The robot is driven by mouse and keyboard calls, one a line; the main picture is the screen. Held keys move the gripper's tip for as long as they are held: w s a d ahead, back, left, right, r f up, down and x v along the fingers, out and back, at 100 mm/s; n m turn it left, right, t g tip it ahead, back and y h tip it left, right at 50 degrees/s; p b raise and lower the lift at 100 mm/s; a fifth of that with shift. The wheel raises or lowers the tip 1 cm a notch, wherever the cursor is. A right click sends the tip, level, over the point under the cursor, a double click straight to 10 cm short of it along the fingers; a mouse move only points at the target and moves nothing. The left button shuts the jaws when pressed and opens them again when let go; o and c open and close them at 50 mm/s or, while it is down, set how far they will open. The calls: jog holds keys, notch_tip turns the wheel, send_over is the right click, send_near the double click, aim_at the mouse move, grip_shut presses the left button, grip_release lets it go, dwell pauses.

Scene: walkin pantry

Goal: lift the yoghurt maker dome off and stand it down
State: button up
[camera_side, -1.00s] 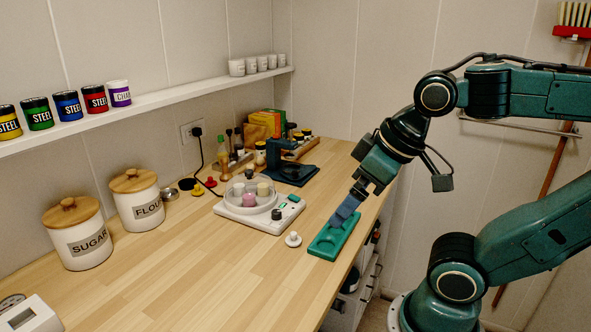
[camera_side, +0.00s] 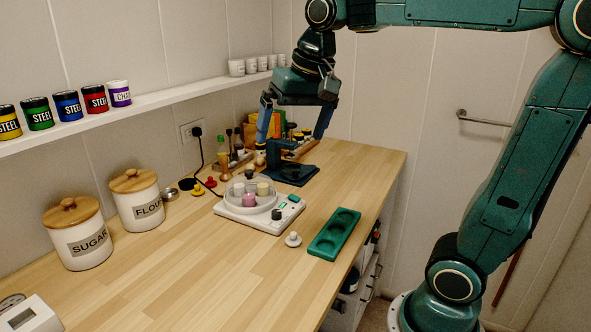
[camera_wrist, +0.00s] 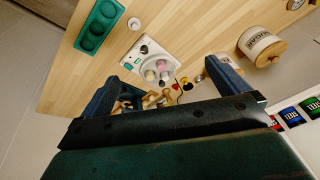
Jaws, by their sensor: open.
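The yoghurt maker (camera_side: 262,213) is a white base with a control panel, a green switch and a dark knob. A clear round dome (camera_side: 249,192) sits on it, with several small jars showing inside, one of them pink. The dome (camera_wrist: 158,70) also shows in the wrist view, between the fingers and beyond them. My gripper (camera_side: 290,138) is open and empty, high over the back of the counter, behind and to the right of the dome and apart from it. In the wrist view my gripper (camera_wrist: 161,72) has its fingers spread wide.
A green tray (camera_side: 334,233) with round hollows and a small white knobbed piece (camera_side: 293,240) are in front. A dark blue stand (camera_side: 291,172) and bottles are behind. Sugar (camera_side: 77,233) and flour (camera_side: 137,200) canisters stand left. The front-middle counter is clear.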

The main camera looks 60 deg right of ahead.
jog(key=w+d+f+m+g, duration=0.1)
jog(key=w+d+f+m, duration=0.2)
jog(key=w, duration=0.8)
jog(key=w+d+f+m+g, duration=0.2)
jog(key=w+d+f+m, duration=0.1)
jog(key=w+d+m, duration=0.5)
jog(key=w+d, duration=0.3)
jog(key=shift+d+f+m+g, duration=0.25)
jog(key=shift+f+m+g, duration=0.05)
jog(key=shift+f, duration=0.1)
send_over(249, 171)
jog(key=shift+f, duration=4.2)
jog(key=shift+f, duration=0.15)
jog(key=shift+f, duration=2.45)
jog(key=shift+c, duration=0.4)
